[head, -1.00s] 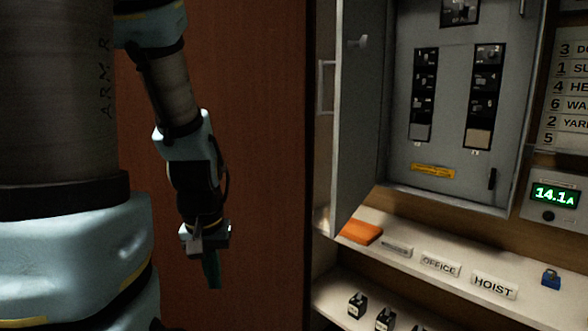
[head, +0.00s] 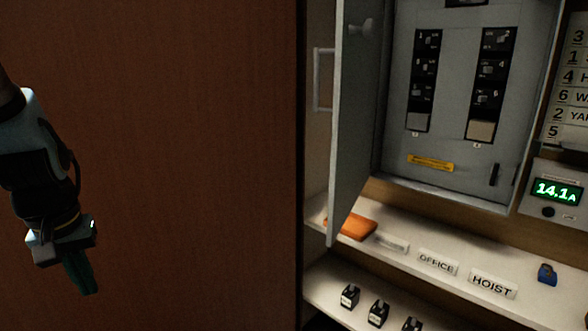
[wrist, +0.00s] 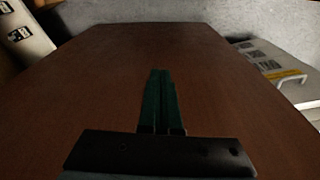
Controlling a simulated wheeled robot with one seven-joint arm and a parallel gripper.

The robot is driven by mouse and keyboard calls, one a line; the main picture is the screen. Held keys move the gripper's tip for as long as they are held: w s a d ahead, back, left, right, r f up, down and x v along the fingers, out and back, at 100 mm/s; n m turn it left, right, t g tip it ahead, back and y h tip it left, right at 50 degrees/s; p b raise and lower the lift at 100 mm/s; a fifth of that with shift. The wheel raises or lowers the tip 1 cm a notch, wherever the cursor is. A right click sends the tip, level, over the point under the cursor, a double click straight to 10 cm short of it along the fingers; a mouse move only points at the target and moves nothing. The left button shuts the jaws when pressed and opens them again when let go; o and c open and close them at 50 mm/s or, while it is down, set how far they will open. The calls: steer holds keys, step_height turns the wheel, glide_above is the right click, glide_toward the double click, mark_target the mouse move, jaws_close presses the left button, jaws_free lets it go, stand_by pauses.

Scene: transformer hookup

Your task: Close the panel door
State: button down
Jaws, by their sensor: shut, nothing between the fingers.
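The panel door (head: 352,120) is a grey metal leaf, swung open toward me at the left side of the grey breaker panel (head: 459,170) in the head view. A pale handle (head: 322,80) stands out on its left side. The panel's inside with its breakers is exposed. My gripper (head: 82,280) hangs at the far left of the head view, well apart from the door, with its green fingers pointing down. In the wrist view its green fingers (wrist: 160,100) are together, with nothing between them, in front of a brown surface.
A brown wooden wall (head: 200,150) fills the space between my gripper and the door. Below the panel, a shelf holds an orange object (head: 352,226), label plates (head: 437,262) and a blue padlock (head: 547,274). Several black breakers sit on the lower shelf. A meter (head: 556,190) reads 14.1A.

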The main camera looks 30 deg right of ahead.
steer(key=s+d+r+m+g+h, duration=0.15)
steer(key=d+r+m, duration=0.25)
steer(key=d+r, duration=0.55)
steer(key=s+d+r+m+g+h, duration=0.1)
steer(key=d+r+m+h, duration=0.25)
steer(key=d, duration=1.05)
steer(key=s+d+r+m+g+h, duration=0.15)
steer(key=d+r+m, duration=0.25)
steer(key=d+r, duration=0.5)
steer(key=s+d+r+p+x, duration=0.1)
steer(key=d+r+p+x, duration=0.1)
steer(key=x, duration=1.2)
steer(key=shift+s+p, duration=0.3)
steer(key=shift+p, duration=0.45)
steer(key=shift+d, duration=0.1)
